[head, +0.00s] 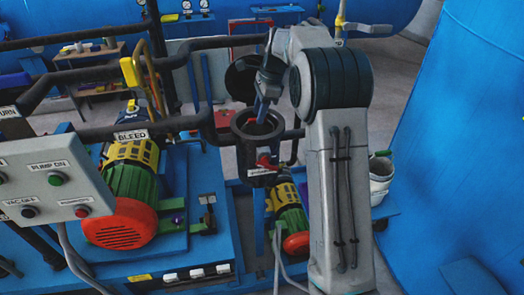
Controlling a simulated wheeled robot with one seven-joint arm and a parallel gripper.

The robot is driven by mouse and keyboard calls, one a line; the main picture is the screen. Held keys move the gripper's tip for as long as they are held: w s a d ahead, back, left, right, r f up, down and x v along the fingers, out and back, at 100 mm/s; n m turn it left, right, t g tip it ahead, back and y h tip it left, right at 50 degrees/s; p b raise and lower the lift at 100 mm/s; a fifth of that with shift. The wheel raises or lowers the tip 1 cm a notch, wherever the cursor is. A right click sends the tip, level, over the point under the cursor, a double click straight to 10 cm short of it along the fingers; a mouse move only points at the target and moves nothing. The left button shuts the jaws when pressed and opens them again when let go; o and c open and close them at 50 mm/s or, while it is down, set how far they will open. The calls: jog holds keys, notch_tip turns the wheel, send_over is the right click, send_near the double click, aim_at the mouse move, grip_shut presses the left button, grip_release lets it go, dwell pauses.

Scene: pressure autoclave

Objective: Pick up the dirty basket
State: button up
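A dark, round strainer housing (240,127) stands in the black pipe line near the middle of the head view, with its top open. Its dark round lid (238,80) is swung up behind it. My gripper (262,113) points down at the housing's mouth, with its blue-grey fingers at or just inside the opening. The fingers are small and partly hidden by shadow, so I cannot tell whether they are open or shut. I cannot make out the dirty basket; the inside of the housing is dark and partly hidden by my gripper.
A red valve handle (266,162) sits on the front of the housing. A whitish bucket (381,178) stands right of my arm. A control box (50,190), pump motors (130,195) and black pipes crowd the left. A large blue vessel (465,150) fills the right.

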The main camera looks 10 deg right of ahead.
aim_at(253, 128)
jog(key=shift+p+x, duration=1.05)
jog(key=shift+x, duration=1.7)
jog(key=shift+d, duration=0.15)
grip_shut()
jog(key=shift+w+r, duration=0.1)
